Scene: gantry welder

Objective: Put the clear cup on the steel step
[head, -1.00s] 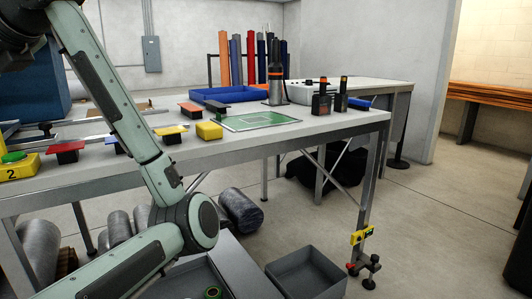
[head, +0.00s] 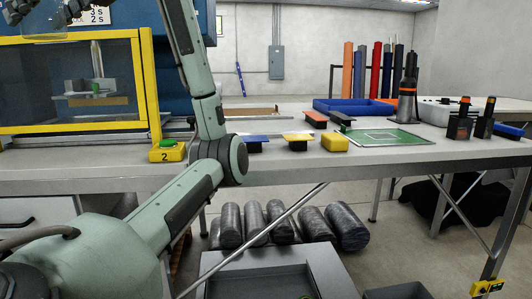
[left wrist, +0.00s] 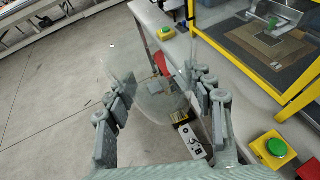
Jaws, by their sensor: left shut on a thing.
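My left gripper (left wrist: 160,95) is shut on the clear cup (left wrist: 150,80), which shows between its fingers in the left wrist view. The cup is see-through, so its outline is faint. In the head view the left gripper (head: 52,8) is at the top left edge, partly cut off, in front of the welder's upper part. The cup is held in the air, apart from the table. I cannot surely pick out the steel step; a small metal platform (head: 92,96) with a green part stands behind the yellow-framed window. My right gripper is not in view.
The yellow frame (head: 146,95) encloses the welder's front. A yellow box with a green button (head: 167,151) stands at its right corner. Colored blocks, a green mat (head: 385,138) and a blue tray (head: 350,107) occupy the table to the right. Rolls (head: 345,228) lie below.

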